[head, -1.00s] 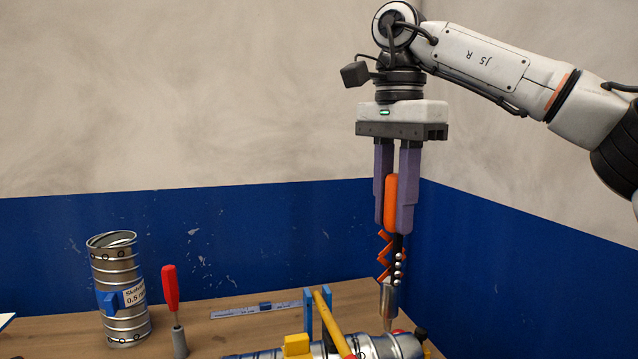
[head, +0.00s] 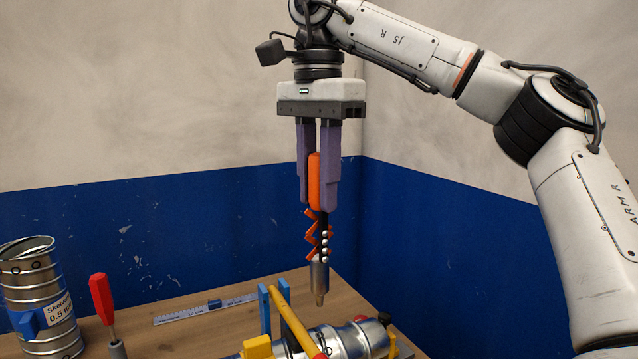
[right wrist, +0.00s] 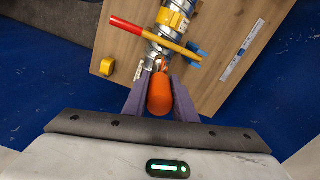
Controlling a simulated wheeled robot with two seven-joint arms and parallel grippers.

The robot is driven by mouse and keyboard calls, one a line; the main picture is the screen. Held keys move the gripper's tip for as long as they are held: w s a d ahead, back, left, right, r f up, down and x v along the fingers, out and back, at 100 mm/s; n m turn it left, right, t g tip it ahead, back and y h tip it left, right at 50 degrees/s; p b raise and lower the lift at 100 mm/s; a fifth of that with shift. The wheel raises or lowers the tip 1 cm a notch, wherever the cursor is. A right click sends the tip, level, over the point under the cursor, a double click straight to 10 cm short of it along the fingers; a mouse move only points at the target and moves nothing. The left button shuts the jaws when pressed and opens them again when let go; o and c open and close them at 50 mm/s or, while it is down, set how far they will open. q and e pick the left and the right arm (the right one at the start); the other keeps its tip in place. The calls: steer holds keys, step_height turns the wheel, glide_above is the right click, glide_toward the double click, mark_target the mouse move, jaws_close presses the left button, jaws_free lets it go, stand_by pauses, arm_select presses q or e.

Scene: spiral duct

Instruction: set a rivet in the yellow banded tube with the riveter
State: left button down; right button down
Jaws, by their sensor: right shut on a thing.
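My right gripper (head: 317,205) points down and is shut on the orange handle of the riveter (head: 319,270). The riveter hangs upright, its silver nose a little above the tube with a small gap. In the right wrist view its orange handle (right wrist: 160,95) sits between my purple fingers (right wrist: 158,98). The silver ribbed tube (head: 345,341) lies on the bench at the bottom of the head view, partly cut off. Its yellow band (right wrist: 173,18) shows in the right wrist view. I cannot make out a rivet. My left gripper is out of view.
A yellow bar with a red end (head: 293,318) crosses over the tube beside blue posts (head: 265,310). A standing metal duct (head: 38,300), a red-handled tool (head: 102,298) and a ruler (head: 205,310) are to the left. Bare bench (head: 165,342) lies between.

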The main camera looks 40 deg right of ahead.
mark_target(318, 230)
step_height(318, 230, down, 4)
steer(key=b, duration=0.2)
steer(key=shift+f+b, duration=0.1)
steer(key=shift+b, duration=0.2)
steer(key=shift+f, duration=0.4)
steer(key=shift+f, duration=0.15)
steer(key=shift+p, duration=0.7)
stand_by(1.0)
steer(key=shift+f, duration=0.5)
stand_by(0.8)
steer(key=shift+s+f, duration=0.1)
steer(key=shift+f, duration=0.15)
stand_by(1.2)
